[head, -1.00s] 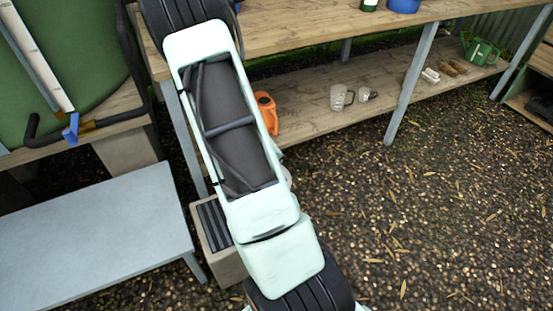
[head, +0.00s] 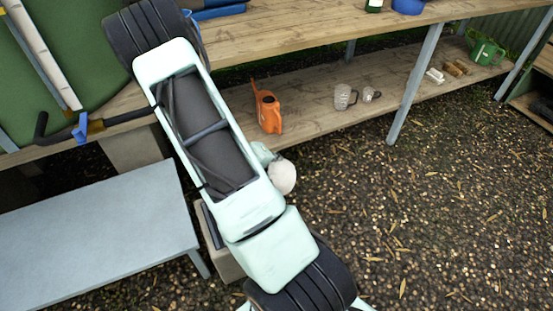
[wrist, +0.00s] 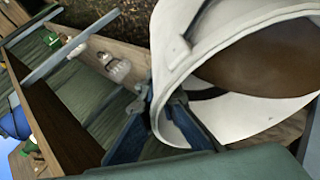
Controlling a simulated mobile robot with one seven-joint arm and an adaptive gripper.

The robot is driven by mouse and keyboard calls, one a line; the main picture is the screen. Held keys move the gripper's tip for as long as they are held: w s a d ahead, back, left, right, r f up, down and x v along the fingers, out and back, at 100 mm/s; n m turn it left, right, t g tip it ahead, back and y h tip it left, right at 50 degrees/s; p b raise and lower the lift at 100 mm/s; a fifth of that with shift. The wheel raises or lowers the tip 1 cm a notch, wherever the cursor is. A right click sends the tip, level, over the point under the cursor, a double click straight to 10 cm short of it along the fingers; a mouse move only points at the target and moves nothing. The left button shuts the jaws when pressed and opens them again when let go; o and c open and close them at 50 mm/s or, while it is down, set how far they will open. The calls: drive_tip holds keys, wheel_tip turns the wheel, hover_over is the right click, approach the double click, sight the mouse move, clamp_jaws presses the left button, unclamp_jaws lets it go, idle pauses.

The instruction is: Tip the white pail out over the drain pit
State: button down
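The white pail (wrist: 185,60) fills the upper right of the wrist view, tilted, with its brown inside partly showing. I cannot tell whether that brown is contents. My gripper (wrist: 165,118) has its dark blue fingers at the pail's rim and appears shut on it. In the head view part of the pail (head: 282,178) shows just right of my arm, and the gripper is mostly hidden behind the arm. The drain pit, a pale box with dark slats (head: 226,264), is below and left of the pail in the picture, largely covered by my arm.
A grey bench (head: 95,235) stands at the left. An orange watering can (head: 267,110) and clear jugs (head: 344,97) are on the lower wooden shelf (head: 305,115) behind the pail. A shelf leg (head: 413,85) stands right of them. The gravel at the right is open.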

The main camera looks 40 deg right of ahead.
drive_tip(key=shift+w+a+r+n+h+p, duration=0.2)
drive_tip(key=shift+a+r+h, duration=0.4)
drive_tip(key=shift+r, duration=0.3)
drive_tip(key=shift+w+a+r+n+h+p, duration=0.1)
drive_tip(key=shift+a+r+n+h+p, duration=0.1)
drive_tip(key=shift+a+r+h, duration=0.45)
drive_tip(key=w+a+r+n+h, duration=0.1)
drive_tip(key=a+r+h, duration=0.3)
drive_tip(key=a+h, duration=0.1)
drive_tip(key=shift+w+a+n+g, duration=0.3)
drive_tip(key=shift+w+a, duration=0.05)
drive_tip(key=shift+a, duration=0.05)
idle(1.5)
drive_tip(key=shift+a+r+h, duration=0.2)
drive_tip(key=shift+r+h, duration=0.05)
drive_tip(key=shift+h, duration=0.1)
idle(1.8)
